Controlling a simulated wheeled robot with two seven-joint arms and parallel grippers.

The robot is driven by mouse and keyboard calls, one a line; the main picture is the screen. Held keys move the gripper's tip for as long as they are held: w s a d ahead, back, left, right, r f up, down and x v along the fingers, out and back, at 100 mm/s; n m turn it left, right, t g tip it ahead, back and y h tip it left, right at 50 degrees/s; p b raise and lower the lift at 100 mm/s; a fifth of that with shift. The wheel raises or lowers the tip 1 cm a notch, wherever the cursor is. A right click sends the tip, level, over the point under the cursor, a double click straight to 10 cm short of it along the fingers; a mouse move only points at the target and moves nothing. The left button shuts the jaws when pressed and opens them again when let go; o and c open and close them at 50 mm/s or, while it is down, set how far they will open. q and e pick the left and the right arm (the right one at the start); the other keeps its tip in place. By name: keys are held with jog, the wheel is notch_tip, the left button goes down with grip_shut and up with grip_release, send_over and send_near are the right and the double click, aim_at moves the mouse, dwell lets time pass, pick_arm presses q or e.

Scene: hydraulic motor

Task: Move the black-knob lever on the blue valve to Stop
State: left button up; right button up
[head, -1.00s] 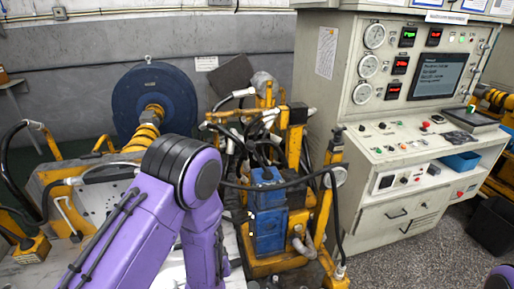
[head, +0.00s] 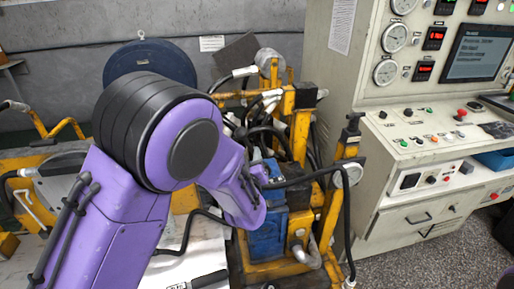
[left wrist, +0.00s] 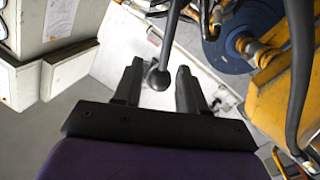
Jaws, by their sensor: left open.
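The blue valve block (head: 267,232) stands among yellow frames and black hoses at the middle of the head view, partly covered by my left arm. My left gripper (head: 256,180) is at its upper left side and is mostly hidden there by my own arm. In the left wrist view the left gripper (left wrist: 158,84) is open. A dark lever rod ending in a round black knob (left wrist: 160,79) comes down from the top, and the knob shows between the two fingers, nearer the left one. I cannot tell whether it touches a finger. My right gripper is not in view.
A cream control cabinet (head: 405,160) with gauges and screens stands at the right. A black hose (head: 318,177) runs across in front of the valve. A yellow post (head: 335,210) stands right of it. A blue round motor (head: 150,62) is behind my arm.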

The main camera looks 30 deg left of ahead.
aim_at(249, 147)
pick_arm(q)
jog(key=x, duration=0.3)
jog(key=p+x, duration=0.1)
jog(key=x, duration=0.2)
jog(key=p+x, duration=0.1)
jog(key=x, duration=0.2)
jog(key=shift+s+a+f, duration=0.15)
jog(key=shift+a+f, duration=0.15)
jog(key=shift+f, duration=0.05)
jog(key=shift+a+r, duration=0.1)
jog(key=shift+a, duration=0.05)
jog(key=shift+w, duration=0.3)
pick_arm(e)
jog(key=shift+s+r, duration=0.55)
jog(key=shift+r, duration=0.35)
pick_arm(q)
jog(key=shift+w, duration=0.1)
grip_shut()
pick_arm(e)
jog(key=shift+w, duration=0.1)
